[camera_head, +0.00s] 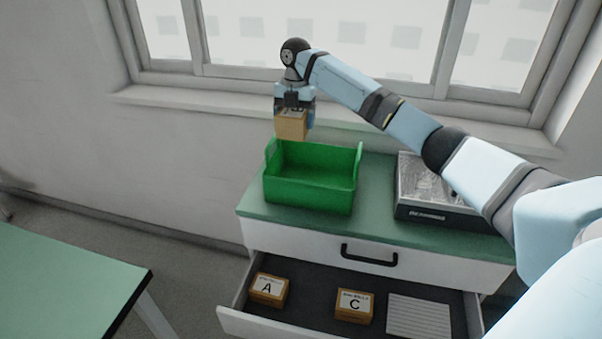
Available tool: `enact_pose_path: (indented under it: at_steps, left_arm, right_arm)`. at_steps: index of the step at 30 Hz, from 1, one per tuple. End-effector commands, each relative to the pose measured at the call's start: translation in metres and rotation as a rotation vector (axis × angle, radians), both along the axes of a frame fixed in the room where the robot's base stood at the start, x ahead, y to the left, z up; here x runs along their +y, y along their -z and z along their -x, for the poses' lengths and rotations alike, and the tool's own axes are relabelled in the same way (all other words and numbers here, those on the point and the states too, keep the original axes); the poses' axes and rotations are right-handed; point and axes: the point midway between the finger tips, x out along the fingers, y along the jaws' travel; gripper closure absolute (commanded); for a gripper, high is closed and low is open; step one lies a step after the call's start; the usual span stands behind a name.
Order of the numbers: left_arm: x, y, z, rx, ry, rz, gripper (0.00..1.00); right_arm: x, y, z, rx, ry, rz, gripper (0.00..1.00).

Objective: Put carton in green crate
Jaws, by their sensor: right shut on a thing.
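The green crate (308,197) stands on the green top of a cabinet under the window. Its inside shows no objects in the part I can see. My right gripper (293,108) is above the back left part of the crate, pointing down. It is shut on a brown carton (291,126) and holds it up near the crate's back rim. From this angle I cannot tell the exact height over the crate. My left gripper is not in view.
The cabinet's top drawer (320,295) is open, with carton A (268,289), carton C (354,306) and a ribbed grey block (418,316) inside. A dark-framed device (427,187) stands right of the crate. A green table (60,280) is at the lower left.

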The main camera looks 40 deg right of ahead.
Motion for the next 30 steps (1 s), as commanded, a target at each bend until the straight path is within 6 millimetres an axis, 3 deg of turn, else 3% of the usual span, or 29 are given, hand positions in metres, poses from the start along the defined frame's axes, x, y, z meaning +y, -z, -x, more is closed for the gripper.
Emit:
enact_pose_path:
  at_steps: [3,9,19,27,30]
  left_arm:
    - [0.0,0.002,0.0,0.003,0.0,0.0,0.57]
    - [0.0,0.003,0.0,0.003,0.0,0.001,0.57]
    - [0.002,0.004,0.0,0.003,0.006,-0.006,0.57]
    - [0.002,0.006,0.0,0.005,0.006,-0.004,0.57]
    - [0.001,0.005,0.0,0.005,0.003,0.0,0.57]
  right_arm:
    - [0.0,0.035,0.001,0.004,0.0,0.0,0.66]
    - [0.0,0.081,0.001,0.002,0.002,0.0,0.66]
    - [0.0,0.108,0.0,0.0,0.002,0.0,0.66]
    - [0.001,0.152,0.0,0.001,0.001,-0.001,0.66]
    - [0.0,0.157,0.0,-0.001,0.002,-0.001,0.66]
